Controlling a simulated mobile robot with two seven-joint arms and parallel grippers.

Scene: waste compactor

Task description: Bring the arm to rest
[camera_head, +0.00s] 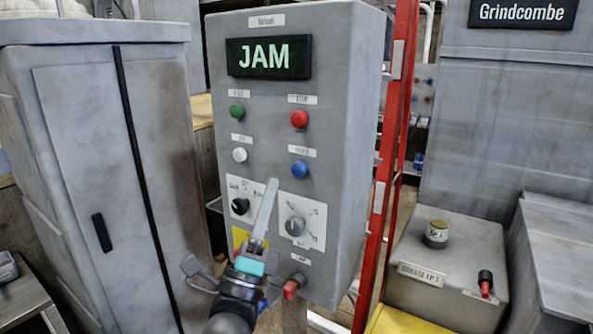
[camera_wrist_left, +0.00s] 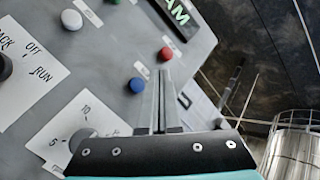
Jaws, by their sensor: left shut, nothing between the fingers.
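My left gripper (camera_head: 271,184) is in front of the grey control box in the head view, pointing up along its face. Its two fingers are together with nothing between them; they also show in the left wrist view (camera_wrist_left: 162,75). The tips lie below the white button (camera_head: 239,155) and left of the blue button (camera_head: 300,168). They overlap the gap between the black selector knob (camera_head: 240,206) and the grey dial (camera_head: 295,226). I cannot tell how far the fingers stand off the panel. My right gripper is not in view.
The control box (camera_head: 345,130) has a lit display (camera_head: 268,57) reading JAM, a green button (camera_head: 237,110), a red button (camera_head: 299,118) and a red-tipped switch (camera_head: 291,289). A grey cabinet (camera_head: 85,150) stands left, a red upright (camera_head: 388,150) right, with a low grey housing (camera_head: 449,270) beyond.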

